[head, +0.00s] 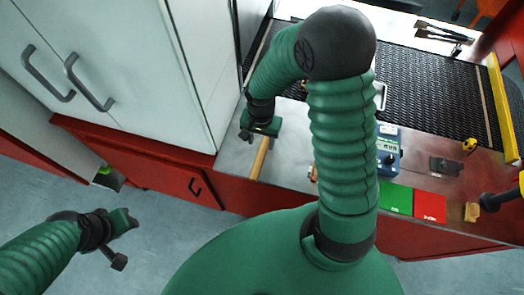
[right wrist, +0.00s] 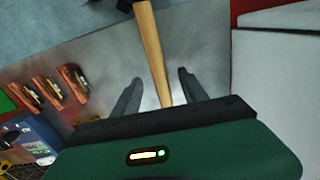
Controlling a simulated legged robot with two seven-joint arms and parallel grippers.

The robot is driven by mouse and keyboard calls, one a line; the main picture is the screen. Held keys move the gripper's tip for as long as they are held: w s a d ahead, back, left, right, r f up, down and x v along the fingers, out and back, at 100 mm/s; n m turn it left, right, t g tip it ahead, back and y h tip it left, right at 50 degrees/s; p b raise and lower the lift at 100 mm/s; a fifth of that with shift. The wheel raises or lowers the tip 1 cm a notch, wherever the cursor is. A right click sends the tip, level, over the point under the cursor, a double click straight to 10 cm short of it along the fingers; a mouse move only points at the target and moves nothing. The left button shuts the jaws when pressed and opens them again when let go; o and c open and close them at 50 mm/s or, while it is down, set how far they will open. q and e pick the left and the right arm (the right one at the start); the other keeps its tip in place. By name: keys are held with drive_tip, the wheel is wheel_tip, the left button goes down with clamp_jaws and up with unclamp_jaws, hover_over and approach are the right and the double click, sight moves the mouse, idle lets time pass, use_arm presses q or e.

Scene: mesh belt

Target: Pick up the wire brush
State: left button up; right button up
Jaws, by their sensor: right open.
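A long light-wood handle (head: 261,158) lies on the bare metal strip at the left end of the bench. It may be the wire brush; no bristles show, and its far part is hidden under my right gripper. My right gripper (head: 262,127) is over the handle's upper end in the head view. In the right wrist view the handle (right wrist: 150,45) runs between the two open fingers (right wrist: 158,92), with a gap on each side. My left gripper (head: 122,221) is over the floor at left, away from the bench; its jaw state is unclear.
A white cabinet (head: 120,75) stands close left of the right gripper. The black mesh belt (head: 430,90) lies behind my arm. A blue meter (head: 388,150), green (head: 396,198) and red (head: 430,206) patches are at right. Several brush-like tools (head: 440,35) lie at the back.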

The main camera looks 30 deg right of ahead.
sight(262, 151)
drive_tip(key=shift+a+f, duration=0.1)
drive_tip(key=shift+f, duration=0.85)
drive_tip(key=f, duration=0.1)
drive_tip(key=f+p, duration=0.1)
drive_tip(key=f, duration=0.2)
drive_tip(key=shift+s+f, duration=0.1)
drive_tip(key=shift+s, duration=0.25)
drive_tip(key=shift+w+f, duration=0.15)
drive_tip(key=shift+f, duration=0.25)
clamp_jaws()
